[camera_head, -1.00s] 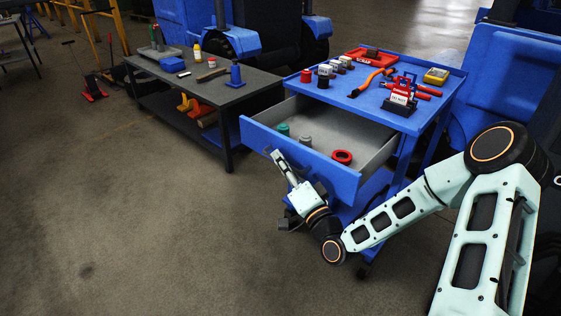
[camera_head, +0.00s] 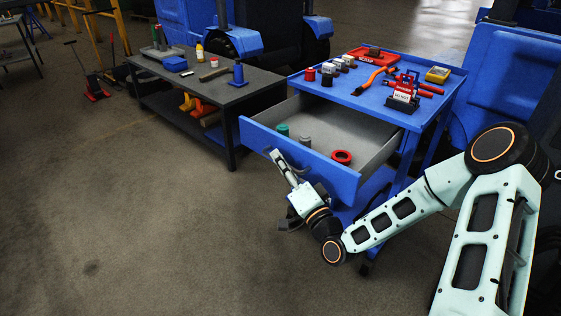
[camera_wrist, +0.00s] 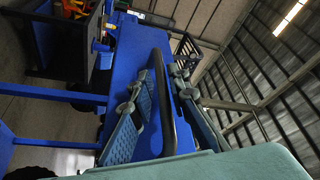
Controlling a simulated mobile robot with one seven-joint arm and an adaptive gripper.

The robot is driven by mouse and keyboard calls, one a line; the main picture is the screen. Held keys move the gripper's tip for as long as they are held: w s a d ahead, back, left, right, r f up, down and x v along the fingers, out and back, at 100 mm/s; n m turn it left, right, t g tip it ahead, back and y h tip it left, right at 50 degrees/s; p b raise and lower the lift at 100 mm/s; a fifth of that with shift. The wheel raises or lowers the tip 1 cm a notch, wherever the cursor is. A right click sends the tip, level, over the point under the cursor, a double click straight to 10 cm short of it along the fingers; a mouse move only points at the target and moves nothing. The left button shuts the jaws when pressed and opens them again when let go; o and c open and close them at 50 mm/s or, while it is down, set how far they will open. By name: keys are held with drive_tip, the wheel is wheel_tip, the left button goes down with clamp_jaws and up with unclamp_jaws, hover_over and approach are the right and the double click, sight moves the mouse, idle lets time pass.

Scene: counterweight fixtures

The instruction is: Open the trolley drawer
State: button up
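The blue trolley (camera_head: 358,93) stands right of centre in the head view. Its drawer (camera_head: 334,124) is pulled far out toward me, with its grey inside showing. It holds a green item (camera_head: 283,130), a grey item (camera_head: 304,142) and a red ring (camera_head: 341,157). My gripper (camera_head: 280,160) is at the outer side of the blue drawer front. In the wrist view, the dark bar handle (camera_wrist: 166,95) runs between the two fingers of my gripper (camera_wrist: 163,88), which are around it. Contact at the fingertips is hard to make out.
The trolley top carries a red tray (camera_head: 372,56), a yellow device (camera_head: 438,75), several small weights and orange-handled tools. A dark workbench (camera_head: 215,95) stands close to the trolley's left. The floor (camera_head: 130,220) at the front left is clear.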

drive_tip(key=v, duration=1.2)
